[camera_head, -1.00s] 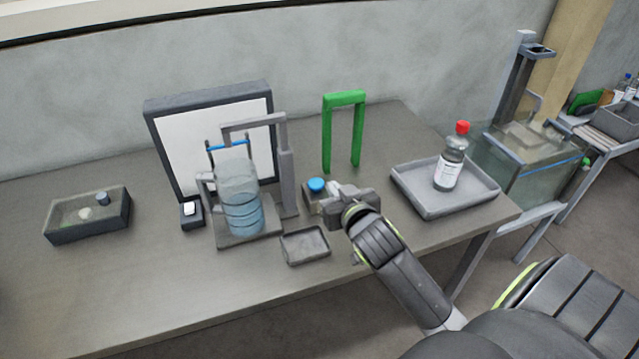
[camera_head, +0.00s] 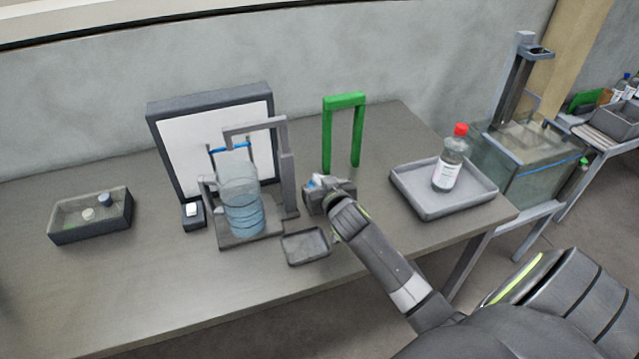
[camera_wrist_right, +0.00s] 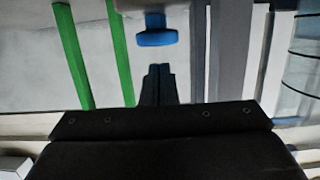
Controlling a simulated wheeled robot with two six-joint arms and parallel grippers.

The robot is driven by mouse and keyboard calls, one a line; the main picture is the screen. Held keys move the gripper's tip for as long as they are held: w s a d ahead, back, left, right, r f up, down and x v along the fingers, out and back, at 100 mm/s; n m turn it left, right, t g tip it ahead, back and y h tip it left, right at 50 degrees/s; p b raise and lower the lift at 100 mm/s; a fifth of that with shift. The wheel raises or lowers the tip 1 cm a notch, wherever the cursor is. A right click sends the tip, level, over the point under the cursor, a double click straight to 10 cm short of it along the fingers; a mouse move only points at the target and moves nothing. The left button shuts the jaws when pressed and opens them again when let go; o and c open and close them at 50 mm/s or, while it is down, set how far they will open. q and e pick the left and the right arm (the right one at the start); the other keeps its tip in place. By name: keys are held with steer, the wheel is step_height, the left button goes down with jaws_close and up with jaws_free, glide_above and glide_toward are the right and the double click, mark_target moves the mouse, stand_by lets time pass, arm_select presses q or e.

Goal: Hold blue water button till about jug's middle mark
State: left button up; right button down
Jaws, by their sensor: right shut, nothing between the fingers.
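The blue water button (camera_head: 314,182) sits on a small grey block right of the jug, partly hidden by my right gripper (camera_head: 318,184). In the right wrist view the button (camera_wrist_right: 156,37) lies just beyond my closed, empty fingertips (camera_wrist_right: 158,70), with a small gap in the picture. I cannot tell whether they touch. The clear jug (camera_head: 242,203) stands upright on a grey base under a spout frame (camera_head: 287,175). It looks bluish with several dark rings; its exact water level is unclear. The jug's edge also shows in the right wrist view (camera_wrist_right: 305,65). My left gripper is out of view.
A green arch (camera_head: 327,140) stands behind the button. A small grey tray (camera_head: 306,247) lies in front of it. A larger tray (camera_head: 425,205) with a red-capped bottle (camera_head: 450,165) is at right. A dark bin (camera_head: 90,225) is at left. The front left table is clear.

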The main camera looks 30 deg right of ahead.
steer(key=shift+f, duration=0.7)
steer(key=shift+f, duration=0.1)
